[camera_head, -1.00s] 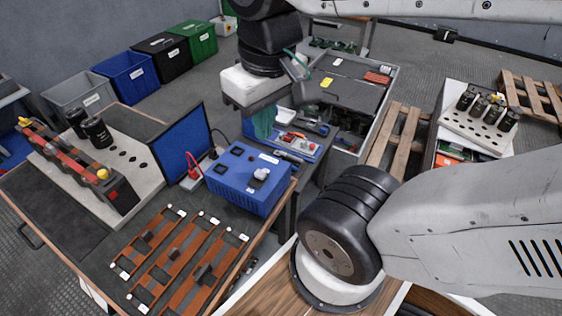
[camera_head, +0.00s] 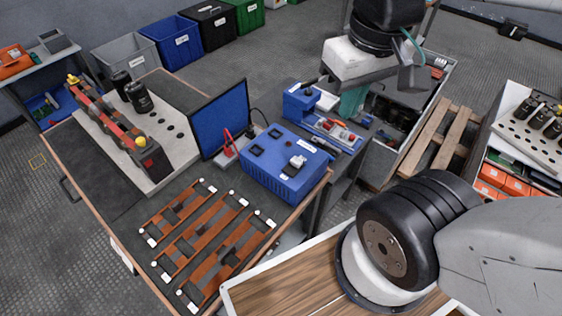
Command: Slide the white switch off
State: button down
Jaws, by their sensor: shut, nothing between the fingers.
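The white switch (camera_head: 296,162) sits on top of the blue power box (camera_head: 285,168), right of its two small dark panels. Its exact setting is too small to tell. The blue box stands at the right end of the dark workbench, beside an upright blue panel. My gripper (camera_head: 352,103) is at the upper right, below the white and black wrist, pointing down. It is shut and empty, beyond and to the right of the blue box, and apart from the switch. Its fingertips are small and hard to make out.
Copper-coloured strips (camera_head: 207,238) lie on the front of the workbench. A white board with black capacitors (camera_head: 139,97) and a red-black bar is at left. A tool tray (camera_head: 335,133) is behind the box. A wooden pallet (camera_head: 440,140) lies at right.

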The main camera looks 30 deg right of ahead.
aim_at(296, 162)
jog(key=z, duration=1.7)
jog(key=k, duration=0.35)
jog(key=u, duration=1.3)
